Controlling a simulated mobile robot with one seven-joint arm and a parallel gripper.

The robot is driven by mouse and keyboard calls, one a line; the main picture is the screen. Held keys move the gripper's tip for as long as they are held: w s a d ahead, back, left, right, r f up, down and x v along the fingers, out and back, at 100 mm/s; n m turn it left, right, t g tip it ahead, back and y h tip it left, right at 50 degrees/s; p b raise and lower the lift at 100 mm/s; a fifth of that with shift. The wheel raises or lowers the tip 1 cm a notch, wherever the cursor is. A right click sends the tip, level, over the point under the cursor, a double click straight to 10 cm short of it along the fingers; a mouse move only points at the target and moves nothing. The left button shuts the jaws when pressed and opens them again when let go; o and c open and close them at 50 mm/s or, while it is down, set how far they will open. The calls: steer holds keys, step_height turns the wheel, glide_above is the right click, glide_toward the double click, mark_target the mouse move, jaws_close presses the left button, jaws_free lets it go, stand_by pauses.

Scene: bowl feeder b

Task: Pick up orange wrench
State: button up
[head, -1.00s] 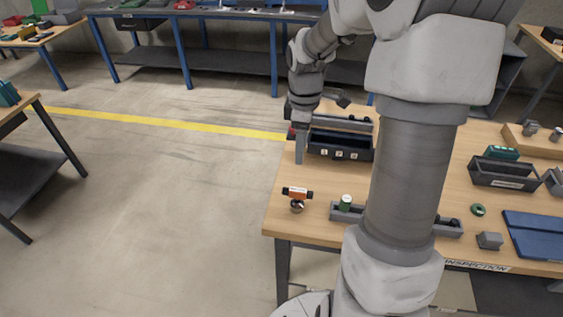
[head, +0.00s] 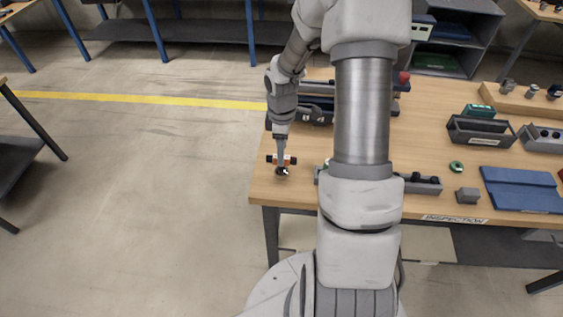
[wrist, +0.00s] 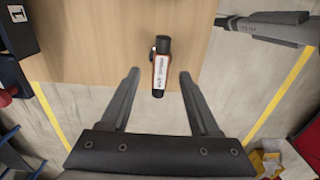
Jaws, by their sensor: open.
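A short orange tool with black ends and a white label, which I take as the orange wrench (head: 290,160), lies near the left front corner of the wooden table. A dark round part shows just in front of it. In the wrist view the wrench (wrist: 161,70) points lengthwise away from me, between the lines of the two fingers. My gripper (head: 281,158) points down at it and partly hides it in the head view. In the wrist view my gripper (wrist: 160,72) is open, one finger on each side of the wrench. The remaining height above it is hard to tell.
A grey tray (head: 425,185) stands to the right, partly behind my arm. Dark bins (head: 318,112) stand behind the gripper. The table (head: 262,188) has its left and front edges close to the wrench.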

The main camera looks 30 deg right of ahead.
steer(key=shift+a+f, duration=0.1)
steer(key=shift+f, duration=1.8)
steer(key=shift+f, duration=0.25)
jaws_close()
stand_by(0.4)
